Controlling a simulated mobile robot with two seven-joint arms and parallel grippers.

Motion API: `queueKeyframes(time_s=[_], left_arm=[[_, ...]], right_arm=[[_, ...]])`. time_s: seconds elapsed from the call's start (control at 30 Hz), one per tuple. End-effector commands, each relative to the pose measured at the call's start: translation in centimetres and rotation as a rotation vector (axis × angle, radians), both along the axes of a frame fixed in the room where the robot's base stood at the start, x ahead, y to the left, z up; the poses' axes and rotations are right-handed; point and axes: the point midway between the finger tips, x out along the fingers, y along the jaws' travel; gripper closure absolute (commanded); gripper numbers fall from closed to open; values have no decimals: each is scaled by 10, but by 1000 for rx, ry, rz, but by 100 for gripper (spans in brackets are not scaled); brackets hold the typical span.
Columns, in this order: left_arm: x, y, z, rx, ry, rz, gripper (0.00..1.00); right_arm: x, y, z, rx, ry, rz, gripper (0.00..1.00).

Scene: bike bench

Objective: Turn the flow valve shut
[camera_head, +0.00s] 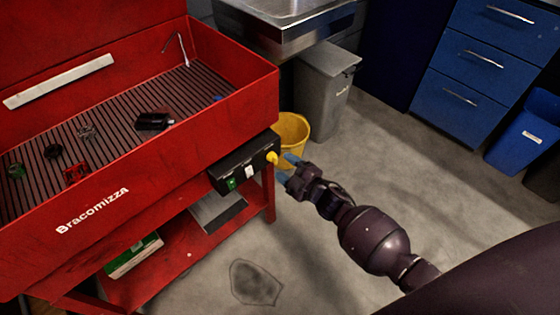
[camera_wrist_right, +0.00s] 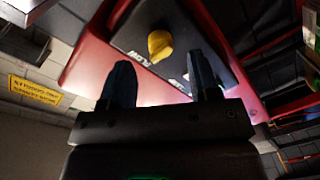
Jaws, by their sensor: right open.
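The flow valve is a small yellow knob (camera_head: 272,157) on the end of a black control box (camera_head: 240,166) at the right front corner of the red parts washer. The yellow knob also shows in the right wrist view (camera_wrist_right: 160,45), on the black panel ahead of the fingers. My right gripper (camera_head: 287,168) is just to the right of the knob, with its blue fingertips pointing at it. In the right wrist view its fingers (camera_wrist_right: 163,85) are apart, with nothing between them, and the knob lies beyond the gap. My left gripper is not in view.
The red parts washer (camera_head: 150,178) fills the left, with several small parts in its ribbed basin. A yellow bucket (camera_head: 292,128) and a grey bin (camera_head: 325,90) stand behind my right gripper. Blue drawers (camera_head: 475,70) are at the back right.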

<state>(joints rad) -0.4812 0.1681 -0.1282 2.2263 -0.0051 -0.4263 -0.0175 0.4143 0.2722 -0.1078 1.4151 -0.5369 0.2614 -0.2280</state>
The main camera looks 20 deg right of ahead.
Motion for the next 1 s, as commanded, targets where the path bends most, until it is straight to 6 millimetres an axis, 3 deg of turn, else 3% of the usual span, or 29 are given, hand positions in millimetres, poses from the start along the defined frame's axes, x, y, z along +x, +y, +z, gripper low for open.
queueKeyframes(time_s=[0.2,0.4,1.0], left_arm=[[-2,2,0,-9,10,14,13],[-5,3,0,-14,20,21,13],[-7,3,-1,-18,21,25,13]], right_arm=[[-35,-15,5,0,-3,-2,44],[-57,-23,5,0,-1,-2,44],[-64,-26,4,1,0,-1,44]])
